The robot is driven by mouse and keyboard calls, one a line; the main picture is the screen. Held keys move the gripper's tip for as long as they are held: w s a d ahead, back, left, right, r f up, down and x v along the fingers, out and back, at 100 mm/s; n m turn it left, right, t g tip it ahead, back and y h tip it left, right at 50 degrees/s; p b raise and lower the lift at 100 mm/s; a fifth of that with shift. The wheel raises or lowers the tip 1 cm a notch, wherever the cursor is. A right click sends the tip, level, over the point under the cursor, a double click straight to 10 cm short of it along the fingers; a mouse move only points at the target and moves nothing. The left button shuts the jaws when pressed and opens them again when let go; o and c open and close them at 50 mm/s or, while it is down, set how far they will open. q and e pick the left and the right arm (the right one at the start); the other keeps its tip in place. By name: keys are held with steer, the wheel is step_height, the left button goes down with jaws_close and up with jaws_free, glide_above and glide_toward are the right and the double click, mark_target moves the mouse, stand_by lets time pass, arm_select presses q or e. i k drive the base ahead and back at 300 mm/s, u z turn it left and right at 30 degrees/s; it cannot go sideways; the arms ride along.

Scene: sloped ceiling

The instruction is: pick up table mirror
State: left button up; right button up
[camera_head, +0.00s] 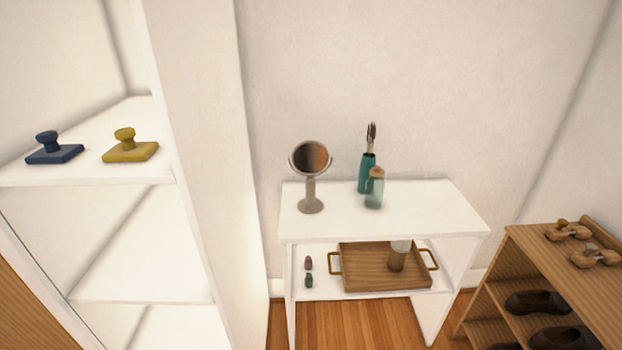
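The table mirror (310,175) stands upright near the left end of the top of a white table (420,212). It has a round dark-brown face in a grey frame, a thin stem and a round grey base. The mirror is apart from both. Neither of my grippers shows in the head view.
A white shelf unit (197,120) at the left holds a blue stamp-like object (54,150) and a yellow one (130,148). A wooden tray (365,281) lies on the table's lower shelf. A wooden shoe rack (515,262) stands right. Wooden floor (385,322) shows between.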

mark_target(310, 205)
steer(key=z, duration=0.25)
steer(key=k, duration=0.5)
steer(key=z, duration=1.2)
steer(key=i, duration=1.15)
steer(key=u, duration=0.8)
